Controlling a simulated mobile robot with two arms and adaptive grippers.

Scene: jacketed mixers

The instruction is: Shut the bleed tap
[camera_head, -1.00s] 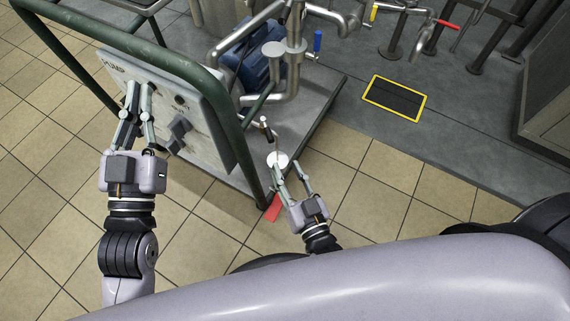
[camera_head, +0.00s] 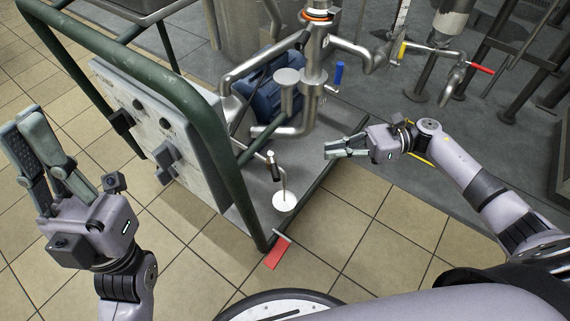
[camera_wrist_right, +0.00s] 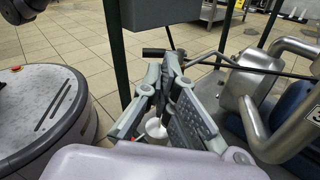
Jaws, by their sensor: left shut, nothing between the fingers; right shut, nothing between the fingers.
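A small tap (camera_head: 271,158) with a dark handle sits on a thin pipe low on the pump cart; it looks like the bleed tap, though no label on it is legible. A white cup (camera_head: 284,201) stands below its spout, and also shows between my fingers in the right wrist view (camera_wrist_right: 156,128). A dark handle (camera_wrist_right: 153,52) shows just beyond the fingertips there. My right gripper (camera_head: 328,150) is shut and empty, to the right of the tap and apart from it. My left gripper (camera_head: 22,130) is shut and empty, left of the control panel.
The grey control panel (camera_head: 150,115) with dark knobs stands inside a green tube frame (camera_head: 213,140). Steel pipes carry a blue lever (camera_head: 338,73), a yellow lever (camera_head: 402,50) and a red lever (camera_head: 482,69). A red tag (camera_head: 276,253) lies by the cart's front corner.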

